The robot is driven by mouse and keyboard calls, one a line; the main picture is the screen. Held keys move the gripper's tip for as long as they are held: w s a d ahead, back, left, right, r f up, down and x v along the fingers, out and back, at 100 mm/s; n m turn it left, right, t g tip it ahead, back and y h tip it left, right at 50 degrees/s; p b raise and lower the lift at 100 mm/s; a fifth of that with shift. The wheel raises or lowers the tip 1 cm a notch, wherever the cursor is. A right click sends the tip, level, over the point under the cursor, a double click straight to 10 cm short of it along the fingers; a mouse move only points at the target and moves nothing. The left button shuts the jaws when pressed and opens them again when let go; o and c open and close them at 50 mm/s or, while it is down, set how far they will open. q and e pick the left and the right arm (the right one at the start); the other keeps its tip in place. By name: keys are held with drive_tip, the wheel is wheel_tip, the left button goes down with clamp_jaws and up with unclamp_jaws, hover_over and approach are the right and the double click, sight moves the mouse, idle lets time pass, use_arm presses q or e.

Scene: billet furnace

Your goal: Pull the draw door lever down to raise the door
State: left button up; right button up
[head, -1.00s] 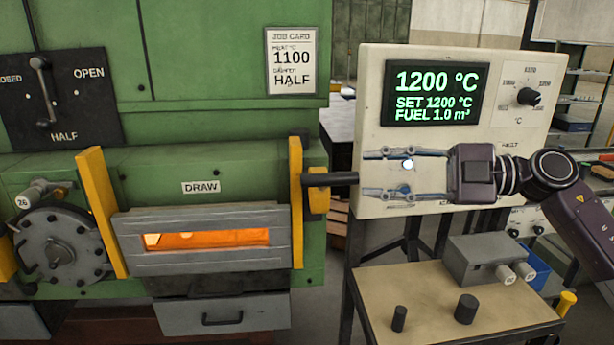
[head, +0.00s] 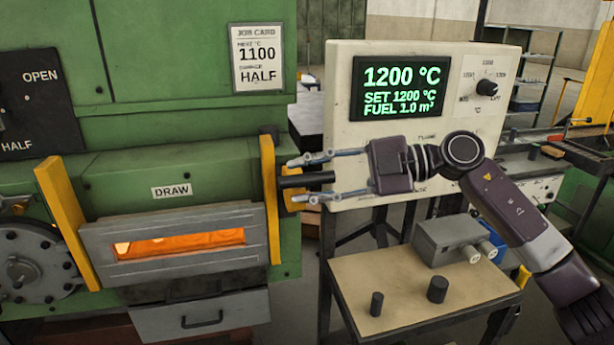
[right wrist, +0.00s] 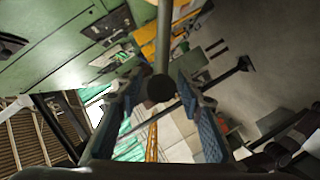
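The draw door (head: 100,240) is a grey panel with a glowing orange slot, below the DRAW label on the green furnace. Its lever (head: 308,180) is a dark rod sticking out to the right from a yellow hub (head: 288,200) beside the yellow post. My right gripper (head: 300,178) is open, with one finger above and one below the lever's outer part. In the right wrist view, the lever (right wrist: 163,45) comes down from the top. Its round end lies between the blue finger pads of the gripper (right wrist: 162,100), apart from both. My left gripper is out of view.
A control panel (head: 340,110) reading 1200 °C stands close behind the right gripper. Below is a small table (head: 400,295) with two dark cylinders and a grey box (head: 455,240). A drawer (head: 200,315) sits under the door.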

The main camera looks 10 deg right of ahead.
drive_tip(key=shift+d, duration=0.15)
drive_tip(key=shift+c, duration=0.7)
drive_tip(key=c, duration=0.8)
